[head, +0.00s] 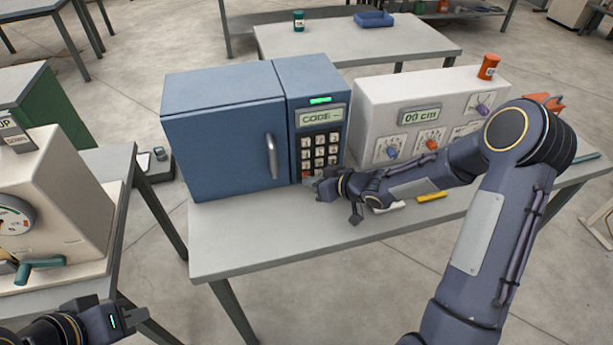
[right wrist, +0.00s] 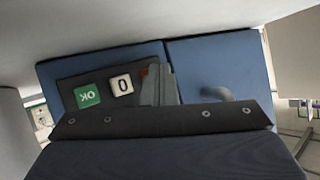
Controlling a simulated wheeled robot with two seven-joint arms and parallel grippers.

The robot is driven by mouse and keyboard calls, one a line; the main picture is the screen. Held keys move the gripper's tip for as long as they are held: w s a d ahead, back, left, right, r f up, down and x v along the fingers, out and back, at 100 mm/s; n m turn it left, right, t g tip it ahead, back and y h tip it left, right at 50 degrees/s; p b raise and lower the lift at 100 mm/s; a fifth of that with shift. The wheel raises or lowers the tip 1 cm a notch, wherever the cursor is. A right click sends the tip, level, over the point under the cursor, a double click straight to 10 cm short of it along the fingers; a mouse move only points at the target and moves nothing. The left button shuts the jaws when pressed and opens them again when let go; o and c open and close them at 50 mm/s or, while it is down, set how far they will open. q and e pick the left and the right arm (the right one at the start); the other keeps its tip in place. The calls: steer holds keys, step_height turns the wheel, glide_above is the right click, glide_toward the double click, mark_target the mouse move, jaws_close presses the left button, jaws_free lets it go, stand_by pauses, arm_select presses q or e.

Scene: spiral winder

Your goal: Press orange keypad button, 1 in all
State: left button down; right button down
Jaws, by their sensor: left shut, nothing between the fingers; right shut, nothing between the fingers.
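The keypad (head: 321,150) is a dark panel with rows of pale keys on the front of a blue cabinet (head: 225,140). The orange button (head: 306,173) is at its bottom left, partly hidden by my right gripper. In the right wrist view a small orange-red piece of it (right wrist: 145,72) shows beside the grey fingers, next to the 0 key (right wrist: 122,86) and green OK key (right wrist: 87,96). My right gripper (head: 318,184) is shut and empty, its tips at the button; I cannot tell whether they touch. My left gripper (head: 122,321) is shut and empty, low at the left.
A display reading CODE (head: 321,117) sits above the keys under a lit green bar. A cabinet handle (head: 271,156) is left of the keypad. A cream dial box (head: 425,110) stands to the right. The table front (head: 260,235) is clear at left; a yellow piece (head: 431,197) lies further right.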

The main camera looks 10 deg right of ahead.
steer(key=shift+s, duration=0.65)
steer(key=shift+s, duration=0.1)
steer(key=shift+s+d+b, duration=0.15)
steer(key=shift+s+b, duration=0.65)
steer(key=shift+s, duration=1.65)
